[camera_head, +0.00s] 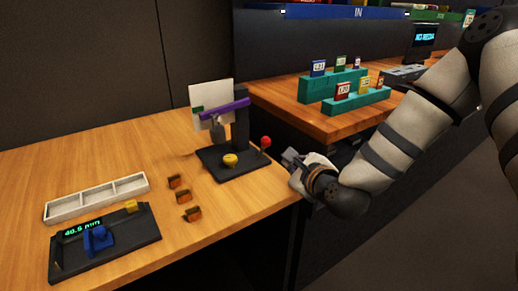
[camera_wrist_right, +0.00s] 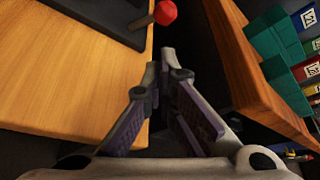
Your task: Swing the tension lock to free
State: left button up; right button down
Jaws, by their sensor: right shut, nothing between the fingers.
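A dark stand (camera_head: 238,158) on the wooden table carries a purple bar (camera_head: 224,108), a white plate (camera_head: 205,97) and a yellow knob (camera_head: 230,160). A small lever with a red ball (camera_head: 265,142) rises at its right edge. No label shows which part is the tension lock. The red ball (camera_wrist_right: 165,13) is also at the top of the right wrist view, beyond the fingertips. My right gripper (camera_head: 291,158) is shut and empty, just right of and in front of the red ball, apart from it. In the wrist view its fingers (camera_wrist_right: 161,60) meet near the table edge. My left gripper is not in view.
Several small brown blocks (camera_head: 178,182) lie left of the stand. A white divided tray (camera_head: 98,197) and a dark panel with a blue part (camera_head: 98,238) and green display are further left. A second table with teal racks (camera_head: 333,86) stands behind. A dark gap separates the tables.

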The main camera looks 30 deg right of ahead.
aim_at(276, 164)
jog(key=shift+w+f, duration=0.15)
jog(key=shift+w, duration=0.25)
jog(key=shift+s+r, duration=0.4)
jog(key=shift+s, duration=0.35)
jog(key=x, duration=0.3)
jog(key=b+x, duration=0.1)
jog(key=x, duration=0.5)
jog(key=shift+w+a+f+b, duration=0.1)
jog(key=shift+w+f+b, duration=0.1)
jog(key=shift+f+b, duration=0.2)
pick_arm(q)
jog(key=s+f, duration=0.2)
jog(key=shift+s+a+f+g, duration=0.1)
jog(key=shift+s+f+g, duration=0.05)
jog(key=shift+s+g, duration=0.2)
pick_arm(e)
jog(key=shift+w+r, duration=0.1)
jog(key=shift+w, duration=0.3)
